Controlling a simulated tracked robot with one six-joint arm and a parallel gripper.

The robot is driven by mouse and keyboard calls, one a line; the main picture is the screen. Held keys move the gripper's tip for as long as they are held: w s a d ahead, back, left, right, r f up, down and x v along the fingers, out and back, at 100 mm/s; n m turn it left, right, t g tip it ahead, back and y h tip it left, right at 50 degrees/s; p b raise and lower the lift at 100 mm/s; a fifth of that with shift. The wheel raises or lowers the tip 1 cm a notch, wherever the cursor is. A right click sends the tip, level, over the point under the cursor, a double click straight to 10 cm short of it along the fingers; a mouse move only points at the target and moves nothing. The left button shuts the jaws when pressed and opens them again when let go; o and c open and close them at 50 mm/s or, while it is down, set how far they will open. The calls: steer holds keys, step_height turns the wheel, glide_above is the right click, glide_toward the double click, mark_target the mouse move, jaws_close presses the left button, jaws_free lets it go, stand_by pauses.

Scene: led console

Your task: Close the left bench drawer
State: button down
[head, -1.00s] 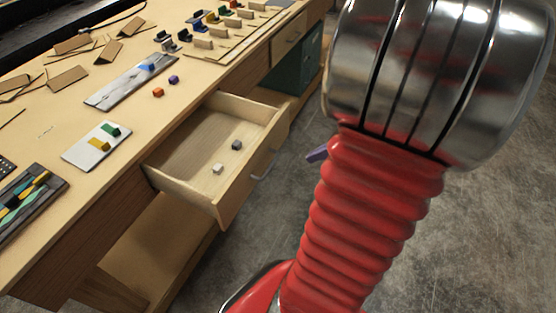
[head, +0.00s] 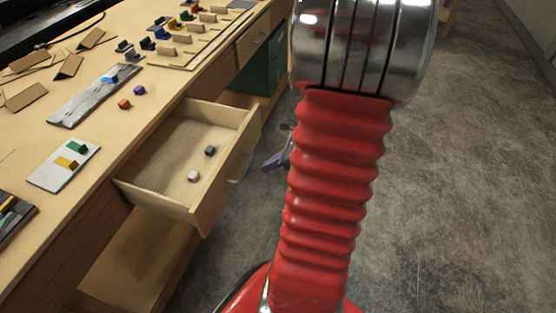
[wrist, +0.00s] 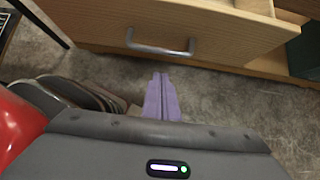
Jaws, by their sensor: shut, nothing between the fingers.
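The left bench drawer (head: 153,188) is pulled out from the wooden bench. Inside it lie a white cube (head: 193,176) and a dark grey cube (head: 210,150). Its front with a metal bar handle (wrist: 160,45) shows in the wrist view. My gripper (wrist: 161,78) has purple fingers, shut and empty, pointing at the drawer front just below the handle; a small gap seems to show. In the head view my gripper (head: 277,160) is partly hidden behind my red arm, just right of the drawer front.
The bench top (head: 110,120) holds a white plate (head: 50,177) with green and yellow blocks, a grey board (head: 90,100), and orange and purple blocks. A second drawer (head: 254,40) farther along is shut, near a green cabinet (head: 262,70). Concrete floor on the right is clear.

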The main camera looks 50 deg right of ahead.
steer(key=shift+w+a+f, duration=0.2)
steer(key=shift+w+a, duration=0.05)
steer(key=shift+w, duration=0.45)
steer(key=shift+w+a+f, duration=0.25)
steer(key=shift+w, duration=0.4)
steer(key=shift+w+a+f, duration=0.2)
steer(key=shift+w+a, duration=0.05)
steer(key=shift+w, duration=0.45)
steer(key=shift+w, duration=0.2)
